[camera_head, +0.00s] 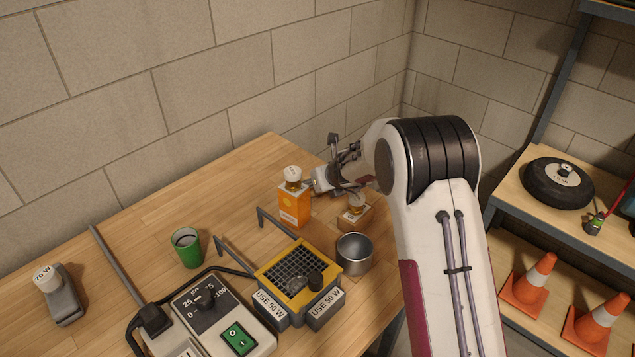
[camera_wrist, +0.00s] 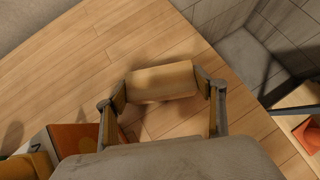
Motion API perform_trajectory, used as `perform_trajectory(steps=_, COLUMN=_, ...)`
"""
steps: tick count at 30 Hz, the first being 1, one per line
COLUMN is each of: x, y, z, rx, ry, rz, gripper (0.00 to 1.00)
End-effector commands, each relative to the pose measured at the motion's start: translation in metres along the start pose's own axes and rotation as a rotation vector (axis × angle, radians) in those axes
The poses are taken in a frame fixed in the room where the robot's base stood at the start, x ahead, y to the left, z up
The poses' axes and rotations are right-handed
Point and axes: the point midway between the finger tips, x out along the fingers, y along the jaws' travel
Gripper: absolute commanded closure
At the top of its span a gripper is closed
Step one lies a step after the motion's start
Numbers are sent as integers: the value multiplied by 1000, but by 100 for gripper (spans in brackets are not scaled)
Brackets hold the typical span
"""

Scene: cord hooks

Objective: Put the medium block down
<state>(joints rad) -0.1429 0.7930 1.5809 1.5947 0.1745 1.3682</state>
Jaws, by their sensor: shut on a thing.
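A plain pale wooden block (camera_wrist: 160,82) is held crosswise between the two finger pads of my gripper (camera_wrist: 161,90) in the wrist view. Table boards show around it, with a shadow close by; whether its underside touches the table I cannot tell. In the head view my gripper (camera_head: 339,168) is over the far right part of the table, next to an orange block with a white-capped knob (camera_head: 293,207). A small wooden block with a knob (camera_head: 354,215) shows just below the gripper there; I cannot tell if it is the held one.
A metal cup (camera_head: 354,253) and a yellow-topped heater-like box (camera_head: 298,272) stand in front. A green cup (camera_head: 187,248), a control box with a cord (camera_head: 222,315) and a grey weight (camera_head: 60,295) are to the left. The table's back left is clear; its edge is close on the right.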

Motion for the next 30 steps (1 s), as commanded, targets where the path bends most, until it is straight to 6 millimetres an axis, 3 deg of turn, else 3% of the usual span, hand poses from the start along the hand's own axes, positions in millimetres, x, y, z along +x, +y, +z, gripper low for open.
perform_trajectory(steps=17, x=3, y=0, z=-3, rx=1, ry=0, rz=0, gripper=54)
perform_trajectory(steps=18, x=3, y=0, z=-3, rx=1, ry=0, rz=0, gripper=26)
perform_trajectory(steps=30, x=3, y=0, z=-3, rx=0, ry=0, rz=0, gripper=24)
